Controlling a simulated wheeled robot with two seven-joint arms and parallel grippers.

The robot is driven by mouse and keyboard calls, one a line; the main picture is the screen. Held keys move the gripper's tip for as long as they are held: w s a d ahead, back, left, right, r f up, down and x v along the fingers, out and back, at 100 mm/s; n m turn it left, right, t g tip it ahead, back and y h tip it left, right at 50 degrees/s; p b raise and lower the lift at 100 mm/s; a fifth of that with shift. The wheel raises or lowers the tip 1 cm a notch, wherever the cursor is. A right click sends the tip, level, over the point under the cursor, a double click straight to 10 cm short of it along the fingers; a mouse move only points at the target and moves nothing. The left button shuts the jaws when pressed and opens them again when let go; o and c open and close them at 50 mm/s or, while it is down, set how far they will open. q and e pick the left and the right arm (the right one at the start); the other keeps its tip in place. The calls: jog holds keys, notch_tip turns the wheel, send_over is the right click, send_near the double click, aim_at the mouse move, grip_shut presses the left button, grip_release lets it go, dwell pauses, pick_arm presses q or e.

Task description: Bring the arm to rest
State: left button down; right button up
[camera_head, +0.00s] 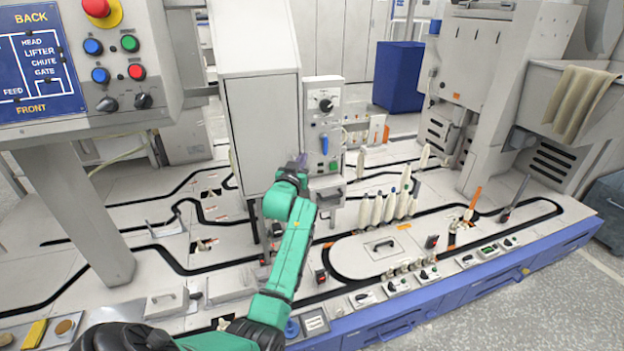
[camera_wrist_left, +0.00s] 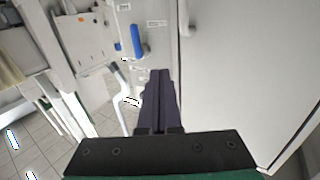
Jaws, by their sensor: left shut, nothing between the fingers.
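My left arm (camera_head: 292,245) is green and reaches up from the bottom of the head view. My left gripper (camera_head: 302,159) is at its far end, small in that view, in front of the grey cabinet and beside the control box. In the left wrist view my left gripper (camera_wrist_left: 161,73) shows dark fingers close together, shut and empty. They point toward the cabinet side, near a blue handle (camera_wrist_left: 137,41). My right gripper is not in view.
The control box (camera_head: 323,120) has a black knob and a blue lever. A tall grey cabinet (camera_head: 258,110) stands left of it. White bobbins (camera_head: 389,206) stand on the machine deck to the right. A panel post (camera_head: 75,215) rises at the left.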

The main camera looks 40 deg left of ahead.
pick_arm(q)
jog(key=s+d, duration=0.5)
jog(key=d, duration=0.3)
jog(key=s+d+f+m+g+h+p, duration=0.2)
jog(key=d+f, duration=0.2)
jog(key=f, duration=0.6)
jog(key=s+d+f+m+g+h+p, duration=0.1)
jog(key=s+d+f+g+h+p, duration=0.15)
jog(key=f, duration=0.75)
jog(key=s+d+f+m+g+h+p, duration=0.1)
jog(key=d+f+m+h, duration=0.1)
jog(key=d+f, duration=0.5)
jog(key=s+f+m+g+p, duration=0.1)
jog(key=s+f+g+p, duration=0.35)
jog(key=s+f, duration=1.35)
jog(key=s+f+g, duration=0.2)
jog(key=s, duration=0.9)
jog(key=s+a+f+m+g, duration=0.1)
jog(key=s+g, duration=0.2)
jog(key=s, duration=0.8)
jog(key=shift+s+a+f+h, duration=0.25)
jog(key=shift+s+f+h, duration=0.15)
jog(key=shift+h, duration=0.05)
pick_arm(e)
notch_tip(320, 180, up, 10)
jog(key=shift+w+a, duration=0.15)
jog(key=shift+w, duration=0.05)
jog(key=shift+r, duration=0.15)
